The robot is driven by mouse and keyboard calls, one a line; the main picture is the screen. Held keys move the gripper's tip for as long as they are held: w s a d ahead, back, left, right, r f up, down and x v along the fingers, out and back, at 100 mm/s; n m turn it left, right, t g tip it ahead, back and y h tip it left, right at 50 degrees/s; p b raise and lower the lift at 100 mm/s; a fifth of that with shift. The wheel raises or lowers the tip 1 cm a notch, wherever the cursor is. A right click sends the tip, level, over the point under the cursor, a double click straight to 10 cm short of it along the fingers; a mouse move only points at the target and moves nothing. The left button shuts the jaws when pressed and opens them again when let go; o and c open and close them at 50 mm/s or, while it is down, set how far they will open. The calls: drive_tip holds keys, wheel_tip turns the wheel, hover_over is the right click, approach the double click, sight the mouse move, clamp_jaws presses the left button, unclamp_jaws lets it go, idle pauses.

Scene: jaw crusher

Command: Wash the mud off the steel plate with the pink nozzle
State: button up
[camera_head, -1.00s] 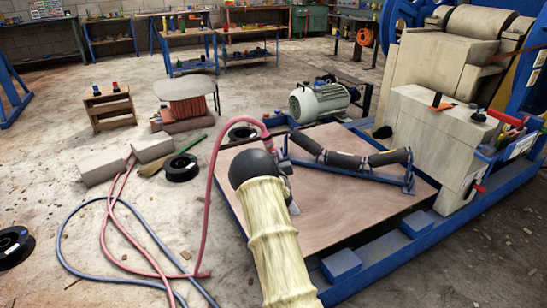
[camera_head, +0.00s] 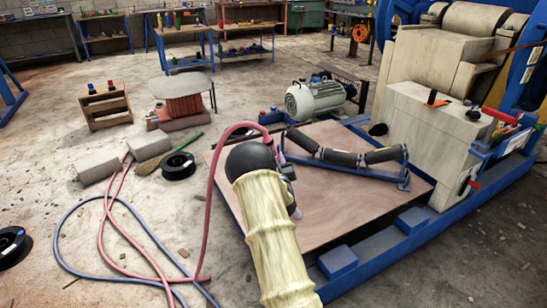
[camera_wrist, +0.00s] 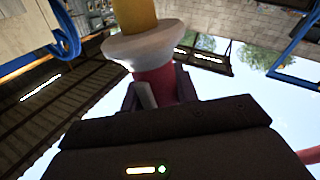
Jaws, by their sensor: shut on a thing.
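My gripper (camera_wrist: 160,92) is shut on the pink nozzle (camera_wrist: 155,84), which has a white collar and a yellow end in the wrist view. In the head view my yellow-sleeved arm hides most of the gripper and nozzle. A pink hose (camera_head: 211,188) arches up from the floor to the gripper. A broad, flat brown plate (camera_head: 345,212) lies below and to the right of my gripper. I cannot tell its material or separate mud from its brown surface. No water is visible.
A blue-framed roller set (camera_head: 350,158) lies across the plate. The pale crusher body (camera_head: 425,130) and blue base beam (camera_head: 385,255) bound the right side. A motor (camera_head: 315,97) stands behind. Blocks (camera_head: 98,166), a black spool (camera_head: 178,166) and loose hoses occupy the left floor.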

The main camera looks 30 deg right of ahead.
drive_tip(key=shift+s, duration=2.8)
drive_tip(key=shift+a+p, duration=1.15)
drive_tip(key=shift+a, duration=4)
drive_tip(key=w+b, duration=0.2)
drive_tip(key=w, duration=0.8)
drive_tip(key=shift+w+d, duration=0.3)
drive_tip(key=s+a+f+y, duration=0.1)
drive_tip(key=s+a+f, duration=0.1)
drive_tip(key=s+a, duration=0.3)
drive_tip(key=s+a+f+n+p, duration=0.1)
drive_tip(key=s+a+f, duration=0.2)
drive_tip(key=s+a, duration=0.3)
drive_tip(key=s+a+f+t+y+p, duration=0.1)
drive_tip(key=s+a+f, duration=0.2)
drive_tip(key=s+a, duration=0.3)
drive_tip(key=a, duration=0.3)
drive_tip(key=shift+s+a+n+y, duration=0.2)
drive_tip(key=shift+s+n+y, duration=0.05)
drive_tip(key=shift+n+y, duration=0.05)
